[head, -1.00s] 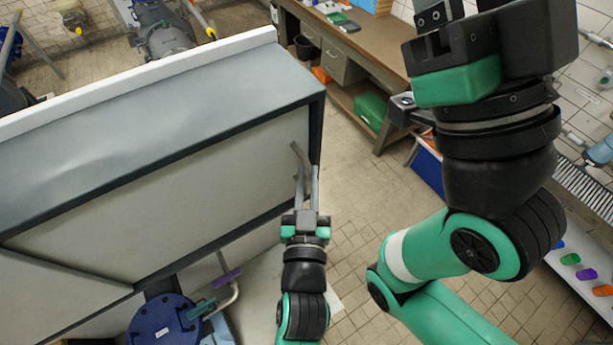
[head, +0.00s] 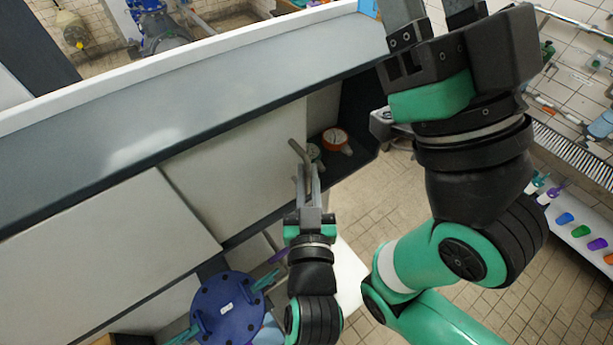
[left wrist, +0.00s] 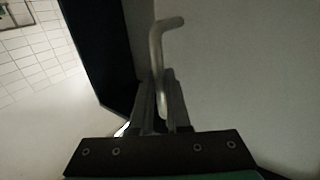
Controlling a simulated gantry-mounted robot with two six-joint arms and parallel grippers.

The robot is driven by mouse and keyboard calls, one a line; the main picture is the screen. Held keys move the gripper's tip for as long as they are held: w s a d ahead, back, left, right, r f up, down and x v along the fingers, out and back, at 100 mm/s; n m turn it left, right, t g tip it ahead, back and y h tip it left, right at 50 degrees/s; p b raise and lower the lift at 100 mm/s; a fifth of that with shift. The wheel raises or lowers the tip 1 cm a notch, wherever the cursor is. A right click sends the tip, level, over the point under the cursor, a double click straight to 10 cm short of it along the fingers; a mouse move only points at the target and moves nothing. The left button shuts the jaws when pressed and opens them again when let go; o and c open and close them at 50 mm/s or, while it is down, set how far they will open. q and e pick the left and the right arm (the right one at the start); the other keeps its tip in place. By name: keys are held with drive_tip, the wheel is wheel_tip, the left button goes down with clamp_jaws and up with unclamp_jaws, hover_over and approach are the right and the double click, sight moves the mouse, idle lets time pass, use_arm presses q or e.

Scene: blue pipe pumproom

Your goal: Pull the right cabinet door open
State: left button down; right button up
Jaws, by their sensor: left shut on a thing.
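The right cabinet door (head: 235,165) is a pale flat panel in the head view. It stands partly open, with a dark gap at its right edge. A bent grey metal handle (head: 298,150) is on it near that edge. My left gripper (head: 308,180) is shut on the handle. In the left wrist view the handle (left wrist: 157,50) rises from between the fingers (left wrist: 162,112) and bends right at its top; its lower part is hidden. My right gripper (head: 433,12) is high at the upper right, fingers apart and empty; its tips are cut off.
An orange round object (head: 335,138) sits on the shelf inside the opening. The left cabinet door (head: 100,255) is beside the right one. A blue round flanged lid (head: 228,308) stands close below. Tiled floor (head: 385,205) is free to the right.

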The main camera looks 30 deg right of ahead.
use_arm(q)
drive_tip(key=shift+a, duration=0.4)
use_arm(e)
drive_tip(key=shift+a, duration=0.4)
use_arm(q)
drive_tip(key=c, duration=0.9)
unclamp_jaws()
drive_tip(key=v, duration=1.1)
drive_tip(key=shift+s+b, duration=0.3)
drive_tip(key=shift+b, duration=0.1)
use_arm(e)
drive_tip(key=shift+f, duration=0.35)
use_arm(q)
drive_tip(key=shift+a+r, duration=0.1)
drive_tip(key=shift+r, duration=0.1)
